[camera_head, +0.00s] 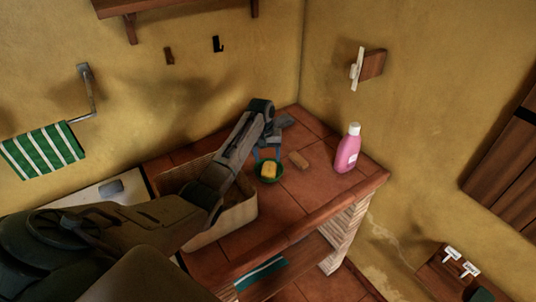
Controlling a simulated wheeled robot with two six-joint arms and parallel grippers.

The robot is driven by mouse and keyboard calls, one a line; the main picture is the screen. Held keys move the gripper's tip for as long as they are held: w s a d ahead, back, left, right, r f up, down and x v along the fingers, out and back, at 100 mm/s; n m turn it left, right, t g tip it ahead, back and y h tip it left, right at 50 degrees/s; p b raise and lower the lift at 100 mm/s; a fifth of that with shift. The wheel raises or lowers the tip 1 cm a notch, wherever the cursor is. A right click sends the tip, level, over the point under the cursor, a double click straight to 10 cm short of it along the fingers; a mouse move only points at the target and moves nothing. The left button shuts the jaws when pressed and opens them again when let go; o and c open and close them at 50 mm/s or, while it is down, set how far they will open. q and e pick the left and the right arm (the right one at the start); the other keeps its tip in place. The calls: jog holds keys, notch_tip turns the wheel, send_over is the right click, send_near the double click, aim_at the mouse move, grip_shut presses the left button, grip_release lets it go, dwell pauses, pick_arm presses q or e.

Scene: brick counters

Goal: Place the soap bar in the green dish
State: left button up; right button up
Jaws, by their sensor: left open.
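My left arm reaches across from the lower left. My right gripper is not in view.
A tan bin (236,214) is left of the dish, partly behind my arm. A striped towel (40,150) hangs at left.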

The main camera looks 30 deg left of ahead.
aim_at(266, 168)
pick_arm(q)
jog(key=r+p, duration=0.1)
jog(key=r, duration=0.1)
jog(key=r+p, duration=0.3)
jog(key=shift+s+a+r, duration=0.15)
jog(key=shift+a+r, duration=0.1)
jog(key=shift+r, duration=0.1)
